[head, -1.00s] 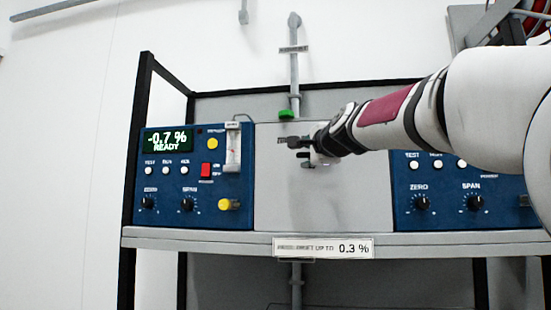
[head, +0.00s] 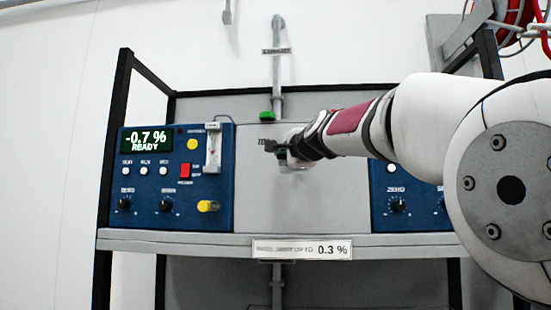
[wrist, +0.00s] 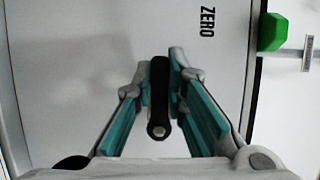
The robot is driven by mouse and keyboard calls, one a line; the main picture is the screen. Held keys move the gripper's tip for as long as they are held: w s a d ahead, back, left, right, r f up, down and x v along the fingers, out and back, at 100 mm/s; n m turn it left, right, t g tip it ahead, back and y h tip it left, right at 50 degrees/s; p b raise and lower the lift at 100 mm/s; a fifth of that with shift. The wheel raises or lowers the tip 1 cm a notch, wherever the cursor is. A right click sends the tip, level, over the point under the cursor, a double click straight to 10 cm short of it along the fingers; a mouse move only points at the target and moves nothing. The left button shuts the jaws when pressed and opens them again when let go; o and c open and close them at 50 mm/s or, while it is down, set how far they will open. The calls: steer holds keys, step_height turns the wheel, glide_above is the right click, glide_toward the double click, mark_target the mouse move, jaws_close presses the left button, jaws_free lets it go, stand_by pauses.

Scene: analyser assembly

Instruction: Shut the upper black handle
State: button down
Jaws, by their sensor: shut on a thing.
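The upper black handle (wrist: 158,90) stands between my fingertips in the wrist view, beside the word ZERO on the grey panel. It is a short black lever with a round bolt at its near end. My gripper (wrist: 162,82) is shut on it, with teal-lined fingers on both sides. In the head view the handle (head: 270,146) shows as a small dark piece at the tip of my gripper (head: 283,153), in front of the grey panel. My gripper and wrist hide much of the area around it.
A green handle (head: 267,116) sits on the pipe above the panel (head: 270,200). A blue instrument (head: 150,200) reading -0.7 % READY is at left, another (head: 396,215) at right, partly behind my arm. A shelf edge (head: 180,241) with a 0.3 % label runs below.

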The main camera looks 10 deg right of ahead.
steer(key=shift+f+n+p, duration=0.25)
steer(key=shift+n+p, duration=0.05)
steer(key=shift+p, duration=0.1)
steer(key=shift+f+n+g+p, duration=0.25)
steer(key=shift+n+g+p, duration=0.3)
steer(key=shift+p, duration=0.35)
steer(key=shift+s+d+f+n+g+h+p, duration=0.2)
steer(key=shift+d+f+n+g+h+p, duration=0.6)
steer(key=shift+n, duration=1.1)
steer(key=shift+s+d+f+n+g+h+p, duration=0.2)
steer(key=shift+d+f+n+g+h+p, duration=0.3)
steer(key=shift+n+h+p, duration=1)
steer(key=shift+s+d+f+n+g+h+p, duration=0.2)
steer(key=shift+d+f+n+g+h+p, duration=0.35)
steer(key=shift+n, duration=1.8)
steer(key=shift+r, duration=0.15)
steer(key=c, duration=1.6)
jaws_free()
steer(key=shift+w+d, duration=0.1)
steer(key=shift+r, duration=0.1)
